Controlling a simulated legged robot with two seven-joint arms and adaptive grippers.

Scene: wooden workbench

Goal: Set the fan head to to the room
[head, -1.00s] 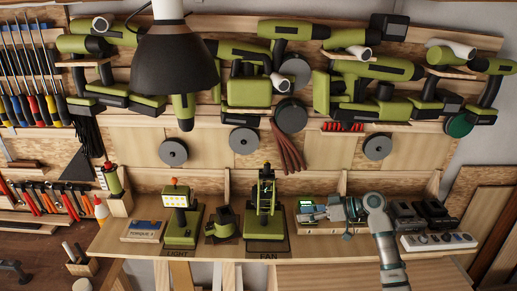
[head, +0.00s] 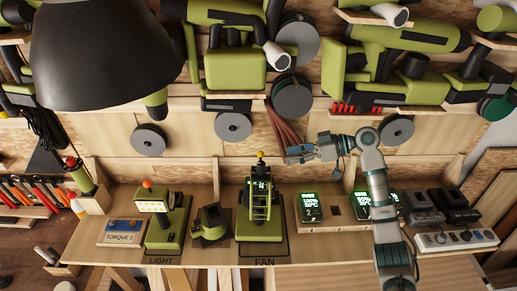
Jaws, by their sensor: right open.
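The fan (head: 259,224) is green and stands upright on a dark mat labelled FAN, at the middle of the bench. Its head shows as a narrow green cage with cross bars, and a small lit display shows near its top. A small yellow knob on a dark stem tops it. I cannot tell exactly which way the head faces. My right gripper (head: 291,155) is open and empty, above and to the right of the fan's top, apart from it. My left gripper is out of view.
A green lamp (head: 162,218) and a small green tool (head: 211,222) stand left of the fan. A box with a lit display (head: 310,211), chargers (head: 423,207) and a power strip (head: 455,239) stand right. A black hanging lampshade (head: 110,55) fills the upper left.

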